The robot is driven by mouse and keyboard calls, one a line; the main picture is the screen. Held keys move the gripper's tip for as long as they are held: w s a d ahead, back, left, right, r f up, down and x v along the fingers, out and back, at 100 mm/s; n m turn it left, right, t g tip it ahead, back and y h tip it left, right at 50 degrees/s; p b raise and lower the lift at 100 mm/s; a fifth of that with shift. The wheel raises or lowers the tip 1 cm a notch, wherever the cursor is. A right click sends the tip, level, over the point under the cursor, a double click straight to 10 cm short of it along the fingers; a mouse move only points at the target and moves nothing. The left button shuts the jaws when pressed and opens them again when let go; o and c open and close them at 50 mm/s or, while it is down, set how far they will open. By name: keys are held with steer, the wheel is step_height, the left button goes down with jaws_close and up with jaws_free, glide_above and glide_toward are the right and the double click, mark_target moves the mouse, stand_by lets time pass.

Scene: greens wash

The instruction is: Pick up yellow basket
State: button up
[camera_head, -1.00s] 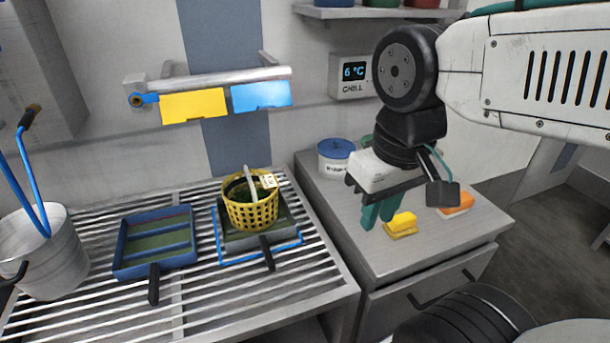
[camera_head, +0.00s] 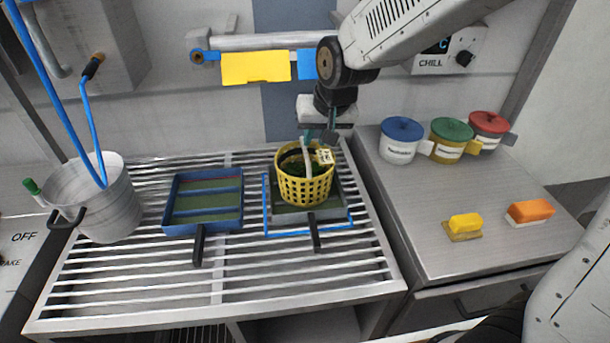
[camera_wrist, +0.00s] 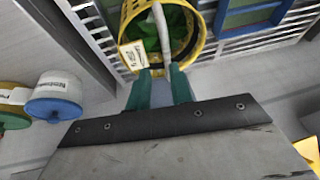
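The yellow basket (camera_head: 305,187) stands upright on a dark green tray inside a blue frame on the slatted rack. It has a perforated wall, dark greens inside, a pale handle and a small label tag. My gripper (camera_head: 318,137) is above and just behind the basket in the head view. In the wrist view the basket (camera_wrist: 186,62) is at the top, with its handle (camera_wrist: 161,32) running down toward the space between my two green fingers (camera_wrist: 163,75). The fingers are apart with a gap between them. I cannot tell whether they touch the handle.
A blue-edged tray (camera_head: 168,203) lies left of the basket, with a metal bucket (camera_head: 107,212) further left. On the right counter (camera_head: 425,230) are blue, green and red-lidded tubs and yellow (camera_head: 465,223) and orange (camera_head: 530,209) blocks. A yellow-and-blue-tagged rail (camera_head: 270,41) runs behind.

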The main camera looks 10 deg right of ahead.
mark_target(305, 149)
steer(key=x, duration=0.6)
steer(key=a+x, duration=0.1)
steer(key=x, duration=0.2)
steer(key=shift+w+r, duration=0.2)
steer(key=shift+w, duration=0.15)
jaws_close()
steer(key=shift+r, duration=0.1)
stand_by(0.8)
